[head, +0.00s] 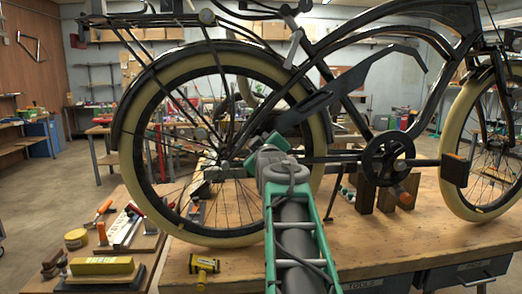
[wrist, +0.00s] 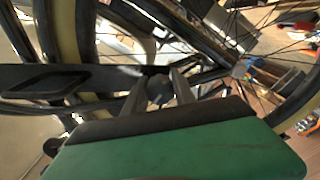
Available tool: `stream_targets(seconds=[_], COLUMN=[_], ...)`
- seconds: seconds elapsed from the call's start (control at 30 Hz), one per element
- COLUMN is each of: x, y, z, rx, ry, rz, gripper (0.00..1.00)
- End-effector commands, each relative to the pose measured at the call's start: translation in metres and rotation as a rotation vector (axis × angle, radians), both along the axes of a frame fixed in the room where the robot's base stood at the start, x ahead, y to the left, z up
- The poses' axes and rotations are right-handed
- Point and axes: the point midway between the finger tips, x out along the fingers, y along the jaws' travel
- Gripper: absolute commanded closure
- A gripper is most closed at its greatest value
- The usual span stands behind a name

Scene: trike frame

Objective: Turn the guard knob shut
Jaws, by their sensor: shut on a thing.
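In the wrist view, a small dark faceted knob (wrist: 158,86) sits between the two grey fingers of my gripper (wrist: 157,97). The fingers are shut on it. Beside it, the dark guard (wrist: 60,80) stretches to the left. In the head view, my gripper (head: 258,146) reaches the trike frame near the rear wheel hub and hides the knob. The black guard (head: 345,84) slants up to the right from there, raised above the crank and chainring (head: 388,158). How far the knob is turned cannot be told.
The rear wheel (head: 128,130) and its spokes stand close behind my gripper. The trike is on a wooden workbench (head: 350,235). A yellow-black tool (head: 204,264) lies at its front edge. A side table at left holds a yellow block (head: 101,266) and tools.

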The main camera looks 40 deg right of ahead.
Motion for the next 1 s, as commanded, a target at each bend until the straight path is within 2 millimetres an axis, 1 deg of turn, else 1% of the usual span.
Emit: stream_targets(seconds=[0.5, 0.53, 0.77, 0.8, 1.0], x=[0.0002, 0.0002, 0.0001, 0.0001, -0.0002], y=[0.0002, 0.0003, 0.0002, 0.0002, 0.0002], z=[0.001, 0.0011, 0.0006, 0.0005, 0.0004], rx=[-0.02, -0.02, -0.019, -0.019, -0.019], ry=[0.012, 0.012, 0.012, 0.012, 0.012], rz=[0.001, 0.001, 0.001, 0.001, 0.001], gripper=[1.0, 0.67, 0.48, 0.47, 0.47])
